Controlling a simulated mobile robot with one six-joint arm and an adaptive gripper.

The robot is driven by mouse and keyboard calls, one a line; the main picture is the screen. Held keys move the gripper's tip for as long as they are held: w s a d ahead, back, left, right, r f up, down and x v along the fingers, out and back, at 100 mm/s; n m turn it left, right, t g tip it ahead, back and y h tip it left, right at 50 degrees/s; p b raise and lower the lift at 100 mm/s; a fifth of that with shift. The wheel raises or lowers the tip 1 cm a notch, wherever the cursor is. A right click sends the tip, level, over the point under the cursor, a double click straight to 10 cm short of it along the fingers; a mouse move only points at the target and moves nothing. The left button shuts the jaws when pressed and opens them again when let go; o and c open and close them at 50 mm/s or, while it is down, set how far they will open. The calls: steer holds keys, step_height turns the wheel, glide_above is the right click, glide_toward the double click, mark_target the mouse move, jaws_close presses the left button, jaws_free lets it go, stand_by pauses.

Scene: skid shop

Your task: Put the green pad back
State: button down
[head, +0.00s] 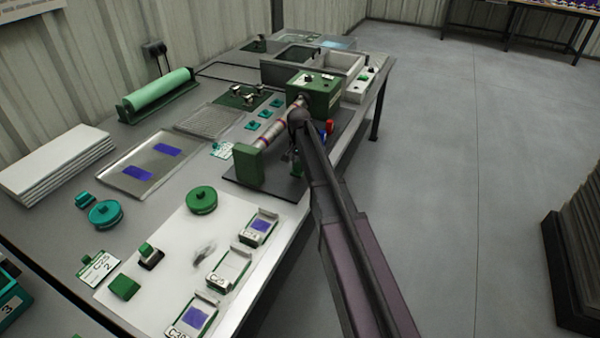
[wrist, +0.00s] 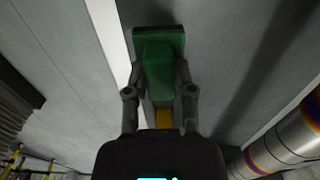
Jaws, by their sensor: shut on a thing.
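My gripper (wrist: 160,78) is shut on a green block with a wider, darker green end, which I take to be the green pad (wrist: 158,48). Both fingers press on its sides. In the head view, my arm hides most of my gripper, beside the roller machine at the table's front edge. A small bit of green (head: 297,169) shows there and may be the pad. On the white sheet (head: 178,238) lie a green round piece (head: 202,199), a green block (head: 124,288) and a green-topped block on a dark base (head: 150,256).
The roller machine (head: 248,166) is close to my gripper; its shiny roller (wrist: 290,142) shows at the wrist view's right. White trays (head: 229,267), some with purple swatches, line the sheet's right side. A metal tray (head: 126,186) and teal round piece (head: 105,213) are left.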

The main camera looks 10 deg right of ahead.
mark_target(299, 171)
steer(key=shift+f+b, duration=1.5)
steer(key=shift+f, duration=0.3)
steer(key=shift+c, duration=2.2)
jaws_free()
steer(key=shift+f, duration=0.1)
step_height(299, 171, up, 12)
steer(key=p, duration=1.2)
steer(key=shift+s, duration=0.1)
steer(key=shift+s, duration=0.1)
steer(key=s+n, duration=0.7)
steer(key=s, duration=2.2)
steer(key=shift+d, duration=0.2)
